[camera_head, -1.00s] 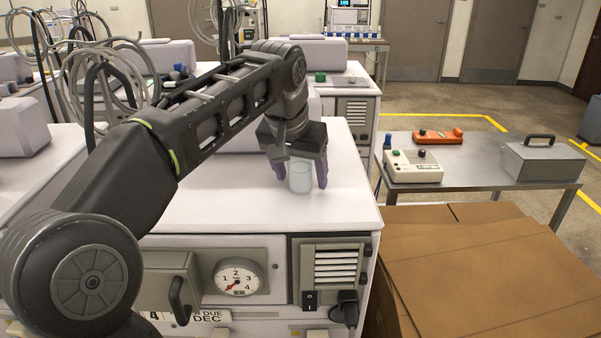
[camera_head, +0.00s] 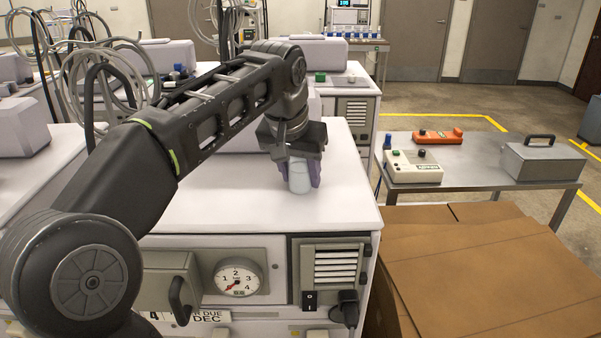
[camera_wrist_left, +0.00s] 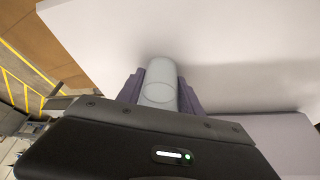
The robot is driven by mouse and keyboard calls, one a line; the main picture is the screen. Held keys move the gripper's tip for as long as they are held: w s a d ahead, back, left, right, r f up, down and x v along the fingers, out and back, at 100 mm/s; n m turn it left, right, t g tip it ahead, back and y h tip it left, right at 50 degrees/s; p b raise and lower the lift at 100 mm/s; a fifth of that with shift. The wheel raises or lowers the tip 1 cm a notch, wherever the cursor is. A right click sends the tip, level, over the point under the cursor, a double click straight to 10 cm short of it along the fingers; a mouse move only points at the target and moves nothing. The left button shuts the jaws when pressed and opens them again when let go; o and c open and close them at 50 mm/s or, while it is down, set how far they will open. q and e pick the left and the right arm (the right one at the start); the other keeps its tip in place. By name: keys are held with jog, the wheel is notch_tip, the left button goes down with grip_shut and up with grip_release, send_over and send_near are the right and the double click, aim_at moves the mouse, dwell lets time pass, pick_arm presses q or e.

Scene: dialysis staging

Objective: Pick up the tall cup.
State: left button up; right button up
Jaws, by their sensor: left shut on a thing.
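The tall cup (camera_head: 299,178) is pale and translucent and stands upright on the white machine top (camera_head: 250,212), near its right side. My left gripper (camera_head: 300,176) reaches down from above with its purple fingers on either side of the cup, shut on it. In the left wrist view the cup (camera_wrist_left: 160,85) sits between the two purple fingers (camera_wrist_left: 161,92), touching both. The cup's base appears to rest on the surface. My right gripper is not in view.
A metal table (camera_head: 470,178) to the right holds a cream device (camera_head: 413,166), an orange device (camera_head: 437,136) and a grey case (camera_head: 543,160). Cardboard boxes (camera_head: 480,265) stand in front of it. The machine top around the cup is clear. More machines and coiled hoses (camera_head: 95,60) stand behind.

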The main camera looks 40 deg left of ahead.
pick_arm(q)
jog(key=shift+r, duration=0.15)
jog(key=shift+r, duration=0.5)
notch_tip(320, 180, up, 2)
jog(key=shift+r+p, duration=0.2)
jog(key=shift+p, duration=0.2)
jog(key=s, duration=0.2)
jog(key=s+d, duration=0.1)
jog(key=s, duration=0.2)
jog(key=shift+d+b, duration=0.1)
jog(key=shift+b, duration=0.3)
jog(key=s+d+p, duration=0.2)
jog(key=s+d, duration=0.1)
jog(key=s, duration=0.9)
jog(key=shift+s+d, duration=0.2)
jog(key=shift+s, duration=0.05)
